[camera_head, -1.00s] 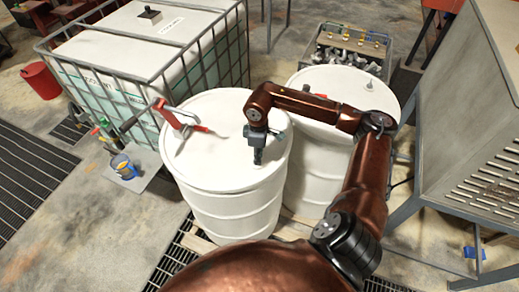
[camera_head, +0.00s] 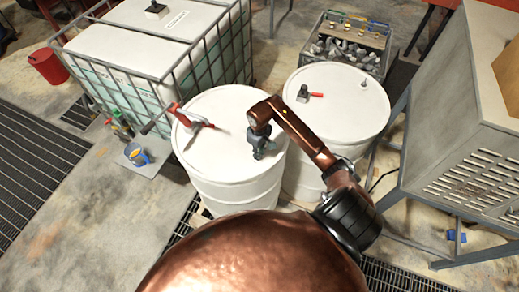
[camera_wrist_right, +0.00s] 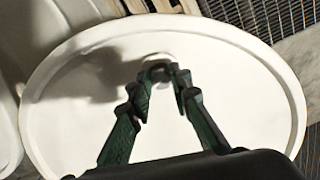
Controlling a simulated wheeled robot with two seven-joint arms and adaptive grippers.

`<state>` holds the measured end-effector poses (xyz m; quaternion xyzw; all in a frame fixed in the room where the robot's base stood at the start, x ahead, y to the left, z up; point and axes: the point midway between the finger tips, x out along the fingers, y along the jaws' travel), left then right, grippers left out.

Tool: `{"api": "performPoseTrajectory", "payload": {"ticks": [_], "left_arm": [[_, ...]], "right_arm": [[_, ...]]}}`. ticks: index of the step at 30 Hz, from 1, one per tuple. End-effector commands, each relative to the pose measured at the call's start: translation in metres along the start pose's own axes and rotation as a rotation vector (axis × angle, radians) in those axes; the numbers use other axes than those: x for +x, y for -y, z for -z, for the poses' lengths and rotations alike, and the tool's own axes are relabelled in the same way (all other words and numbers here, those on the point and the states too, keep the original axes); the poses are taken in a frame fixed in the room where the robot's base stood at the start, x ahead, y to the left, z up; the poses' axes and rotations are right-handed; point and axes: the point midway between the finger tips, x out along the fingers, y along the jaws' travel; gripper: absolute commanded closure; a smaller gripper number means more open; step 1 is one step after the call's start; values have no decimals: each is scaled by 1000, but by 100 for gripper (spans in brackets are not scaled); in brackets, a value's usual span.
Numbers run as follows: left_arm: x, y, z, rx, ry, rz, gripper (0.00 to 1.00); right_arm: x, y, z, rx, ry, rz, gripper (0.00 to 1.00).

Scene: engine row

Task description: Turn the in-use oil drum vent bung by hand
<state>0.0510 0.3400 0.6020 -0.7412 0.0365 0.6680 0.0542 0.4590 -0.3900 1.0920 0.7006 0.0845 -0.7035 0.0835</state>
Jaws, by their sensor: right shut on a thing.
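The white oil drum (camera_head: 205,158) with a red hand pump (camera_head: 184,117) on its lid stands in the middle of the head view. My right gripper (camera_head: 261,153) points down at the right part of that lid, near the rim. In the right wrist view its two dark fingers (camera_wrist_right: 160,82) converge on a small grey bung (camera_wrist_right: 159,73) near the edge of the white lid. The gripper is shut on the bung; the fingers partly cover it, so its turn angle cannot be told. My left gripper is not in view.
A second white drum (camera_head: 335,108) stands close on the right, with a small grey fitting with a red handle (camera_head: 308,95) on its lid. A caged white tank (camera_head: 140,52) is behind left. A grey slotted cabinet (camera_head: 475,125) stands at right. A crate of metal parts (camera_head: 345,48) is behind.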

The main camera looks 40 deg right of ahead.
Motion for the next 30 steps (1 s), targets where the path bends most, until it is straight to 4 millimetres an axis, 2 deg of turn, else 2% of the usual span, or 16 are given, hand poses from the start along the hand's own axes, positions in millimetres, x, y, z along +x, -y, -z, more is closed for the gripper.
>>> {"api": "performPoseTrajectory", "payload": {"ticks": [15, 30], "left_arm": [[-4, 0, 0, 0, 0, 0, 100], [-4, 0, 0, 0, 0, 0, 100]], "right_arm": [[-3, 0, 5, 261, -17, -2, 100], [-3, -2, 5, 300, -19, -6, 100]]}}
